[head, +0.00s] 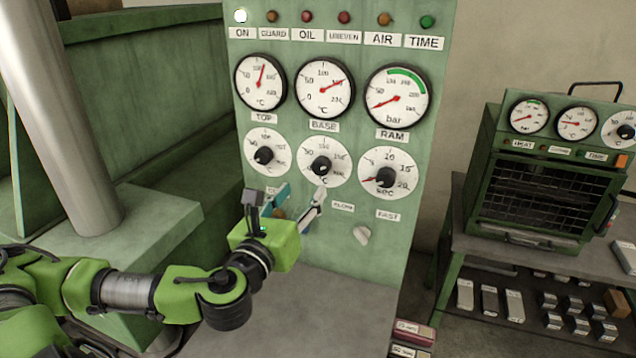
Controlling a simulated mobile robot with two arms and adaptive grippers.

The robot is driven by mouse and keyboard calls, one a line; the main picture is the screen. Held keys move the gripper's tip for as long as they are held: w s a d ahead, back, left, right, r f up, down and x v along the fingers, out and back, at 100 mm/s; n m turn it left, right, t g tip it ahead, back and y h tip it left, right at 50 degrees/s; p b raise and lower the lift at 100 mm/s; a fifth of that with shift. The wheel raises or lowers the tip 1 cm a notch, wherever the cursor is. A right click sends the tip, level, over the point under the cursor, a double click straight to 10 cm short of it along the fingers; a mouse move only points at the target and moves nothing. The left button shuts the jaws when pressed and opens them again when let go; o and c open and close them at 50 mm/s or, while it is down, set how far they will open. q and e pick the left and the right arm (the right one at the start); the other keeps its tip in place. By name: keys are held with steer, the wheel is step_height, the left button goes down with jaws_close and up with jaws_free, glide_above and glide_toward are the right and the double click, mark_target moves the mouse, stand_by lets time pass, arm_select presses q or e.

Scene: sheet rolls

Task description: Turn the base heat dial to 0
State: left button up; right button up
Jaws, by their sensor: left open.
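The base heat dial (321,163) is the middle one of three white dials on the green panel, below the BASE gauge (323,89). It has a round scale and a black knob; which number the knob points to is too small to read surely. My left gripper (302,189) is in front of the panel, just below this dial. Its fingers are spread and empty, one teal finger to the left and one pale fingertip just under the black knob. I cannot tell whether that tip touches the panel. The gripper hides part of the panel's lower labels. My right gripper is out of view.
The top dial (263,154) and the ram dial (386,175) flank the base dial closely. A small pale switch (362,234) sits lower right on the panel. A grey ledge (310,310) lies below. A green oven (548,185) stands on a bench at right.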

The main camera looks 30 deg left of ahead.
mark_target(319, 169)
arm_select(q)
steer(key=p+x, duration=0.2)
steer(key=x, duration=0.7)
steer(key=shift+w+a+r, duration=0.1)
steer(key=shift+w+a+p, duration=0.1)
steer(key=shift+w+p, duration=0.2)
steer(key=shift+w, duration=0.2)
steer(key=c, duration=1.1)
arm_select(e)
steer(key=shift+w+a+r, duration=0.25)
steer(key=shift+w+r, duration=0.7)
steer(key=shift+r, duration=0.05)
